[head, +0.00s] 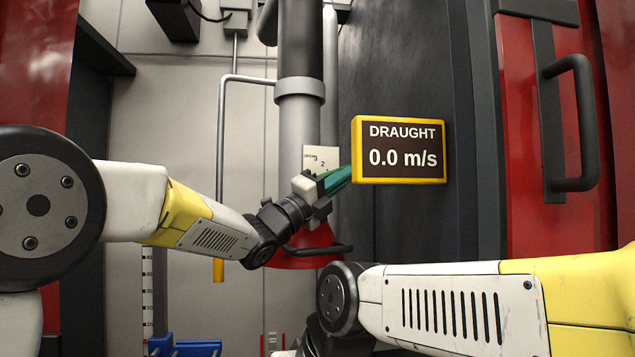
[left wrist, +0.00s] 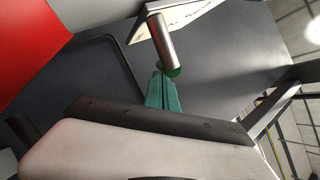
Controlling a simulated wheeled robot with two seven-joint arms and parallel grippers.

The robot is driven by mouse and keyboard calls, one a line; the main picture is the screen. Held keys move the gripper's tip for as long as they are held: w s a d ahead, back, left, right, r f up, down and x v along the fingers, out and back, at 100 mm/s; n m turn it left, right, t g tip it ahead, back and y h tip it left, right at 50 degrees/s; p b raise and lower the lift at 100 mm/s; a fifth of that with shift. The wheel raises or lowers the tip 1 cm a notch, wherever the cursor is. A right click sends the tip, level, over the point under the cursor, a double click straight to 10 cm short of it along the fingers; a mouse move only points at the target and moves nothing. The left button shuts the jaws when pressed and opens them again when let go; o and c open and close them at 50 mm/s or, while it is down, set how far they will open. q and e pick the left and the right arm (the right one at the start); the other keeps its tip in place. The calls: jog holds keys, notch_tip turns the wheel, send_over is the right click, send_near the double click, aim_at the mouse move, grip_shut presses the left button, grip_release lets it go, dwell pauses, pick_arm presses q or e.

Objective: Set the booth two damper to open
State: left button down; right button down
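A grey vertical duct (head: 299,120) ends in a red hood (head: 305,255). A small card (head: 313,157) on the duct shows a 2; its other writing is too small to read. My left gripper (head: 338,180) is in front of the duct, below the card, its teal fingers pointing right. In the left wrist view the teal fingers (left wrist: 161,90) lie together, empty, just by the end of a short metal cylinder (left wrist: 161,42). I cannot tell whether they touch it. The draught display (head: 399,150) reads 0.0 m/s. The damper's setting cannot be read. My right gripper is out of view.
A bent grey rod with a yellow end (head: 219,270) hangs left of the duct. A red panel with a dark handle (head: 580,125) is at the right. Blue items (head: 185,347) stand at the bottom. My right forearm crosses the lower right.

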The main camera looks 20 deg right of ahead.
pick_arm(q)
jog(key=shift+a+r+n+t+h, duration=0.3)
jog(key=shift+a+r+h, duration=0.2)
jog(key=shift+r, duration=0.25)
jog(key=shift+a+r+n+t+h, duration=0.3)
jog(key=shift+a+r+h, duration=0.2)
jog(key=shift+r, duration=0.3)
jog(key=shift+a+r+n+t+h, duration=0.2)
jog(key=shift+a+r+t+h, duration=0.25)
jog(key=shift+r, duration=0.3)
jog(key=shift+a+n+t+h, duration=0.2)
jog(key=shift+n+t+h, duration=0.05)
jog(key=shift+n+t, duration=0.15)
jog(key=shift+t, duration=0.25)
